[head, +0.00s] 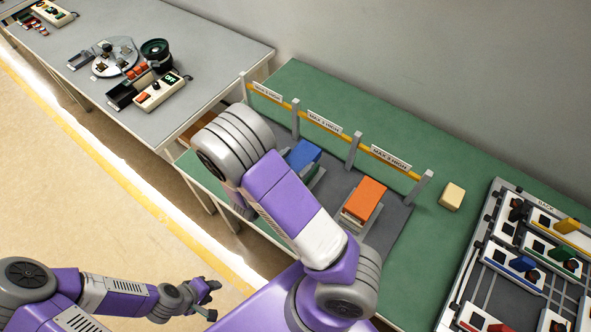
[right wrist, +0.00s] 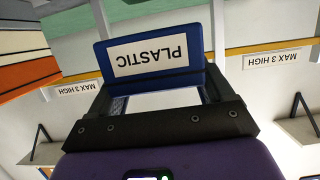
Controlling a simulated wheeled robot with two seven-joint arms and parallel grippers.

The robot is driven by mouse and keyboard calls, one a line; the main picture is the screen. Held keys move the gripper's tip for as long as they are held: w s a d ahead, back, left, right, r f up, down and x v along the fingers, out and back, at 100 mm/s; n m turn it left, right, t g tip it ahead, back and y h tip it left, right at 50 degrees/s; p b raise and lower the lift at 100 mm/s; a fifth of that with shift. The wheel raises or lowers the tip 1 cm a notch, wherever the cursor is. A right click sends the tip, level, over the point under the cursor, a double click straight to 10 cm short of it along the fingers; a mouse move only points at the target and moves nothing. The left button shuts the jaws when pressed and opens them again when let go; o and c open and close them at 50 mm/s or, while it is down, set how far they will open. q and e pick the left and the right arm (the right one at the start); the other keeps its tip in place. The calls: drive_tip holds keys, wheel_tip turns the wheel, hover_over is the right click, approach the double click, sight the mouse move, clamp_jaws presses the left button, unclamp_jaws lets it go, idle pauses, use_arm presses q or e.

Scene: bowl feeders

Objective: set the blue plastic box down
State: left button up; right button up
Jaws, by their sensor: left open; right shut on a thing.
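The blue plastic box (right wrist: 154,55) is in my right gripper (right wrist: 160,98) in the right wrist view, with its white PLASTIC label upside down. The gripper's jaws are shut on it. A blue box (head: 303,155) shows beside my right arm in the head view and looks like the same one. My right gripper is hidden behind the arm there. Whether the box touches the surface beneath cannot be told. My left gripper (head: 207,298) is open and empty at lower left, over the floor and well away from the boxes.
An orange box (head: 365,198) stands on the dark grey mat (head: 397,212), right of the blue box. A yellow rail (head: 345,136) with MAX 3 HIGH signs runs behind on posts. A cream block (head: 452,196) and a loaded rack (head: 470,272) are farther right on the green table (head: 300,82).

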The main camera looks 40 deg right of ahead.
drive_tip(key=shift+f+b, duration=0.55)
drive_tip(key=shift+f, duration=1.5)
drive_tip(key=shift+f, duration=0.25)
drive_tip(key=o, duration=1.1)
drive_tip(key=shift+r, duration=0.25)
drive_tip(key=shift+a+r, duration=0.1)
drive_tip(key=shift+a, duration=0.3)
drive_tip(key=p+v, duration=0.1)
drive_tip(key=v, duration=1)
drive_tip(key=shift+p, duration=0.35)
drive_tip(key=shift+s+a, duration=0.1)
